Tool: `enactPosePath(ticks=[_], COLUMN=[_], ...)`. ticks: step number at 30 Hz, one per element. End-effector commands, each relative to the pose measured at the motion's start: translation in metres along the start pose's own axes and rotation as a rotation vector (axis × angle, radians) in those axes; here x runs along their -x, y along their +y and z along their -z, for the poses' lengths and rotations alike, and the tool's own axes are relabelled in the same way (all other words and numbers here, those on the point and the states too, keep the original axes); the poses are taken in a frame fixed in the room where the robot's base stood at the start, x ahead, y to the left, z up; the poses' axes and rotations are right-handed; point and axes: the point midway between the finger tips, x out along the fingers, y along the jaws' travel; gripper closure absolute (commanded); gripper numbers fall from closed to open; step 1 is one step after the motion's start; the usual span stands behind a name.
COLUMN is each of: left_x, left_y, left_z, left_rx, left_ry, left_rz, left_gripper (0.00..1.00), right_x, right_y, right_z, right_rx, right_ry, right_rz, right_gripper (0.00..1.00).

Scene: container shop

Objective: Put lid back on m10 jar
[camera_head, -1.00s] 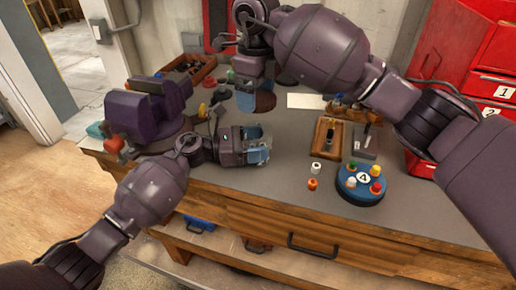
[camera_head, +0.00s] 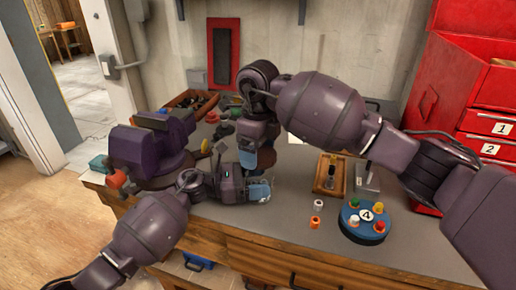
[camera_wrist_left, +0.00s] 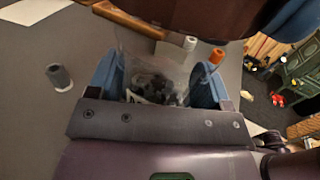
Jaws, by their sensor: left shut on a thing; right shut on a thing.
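In the left wrist view, a clear jar (camera_wrist_left: 150,72) with metal hardware inside stands between the blue fingers of my left gripper (camera_wrist_left: 158,88), which is shut on it. A dark brown round lid (camera_wrist_left: 195,14) hangs over the jar at the top of that view. My right gripper is shut on the lid; one of its blue fingers shows beside it. In the head view, my right gripper (camera_head: 252,155) is directly above my left gripper (camera_head: 256,188). The jar is mostly hidden there. I cannot tell whether the lid touches the jar's rim.
A purple vise (camera_head: 150,145) stands left on the grey bench. A red cabinet (camera_head: 450,70) stands far right.

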Motion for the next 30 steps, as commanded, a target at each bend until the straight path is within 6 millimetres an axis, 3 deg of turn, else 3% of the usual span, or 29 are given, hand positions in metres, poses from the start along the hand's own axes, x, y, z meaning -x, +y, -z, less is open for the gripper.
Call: enactPosePath(ticks=[15,30], left_x=[0.0,0.0], left_y=[0.0,0.0], left_z=[0.0,0.0], left_rx=[0.0,0.0], left_ry=[0.0,0.0], left_rz=[0.0,0.0], left_gripper=[0.7,0.7], right_x=[-0.018,-0.018], right_y=[0.0,0.0], right_z=[0.0,0.0], right_rx=[0.0,0.0], right_ry=[0.001,0.0], right_rz=[0.0,0.0], right_gripper=[0.39,0.39])
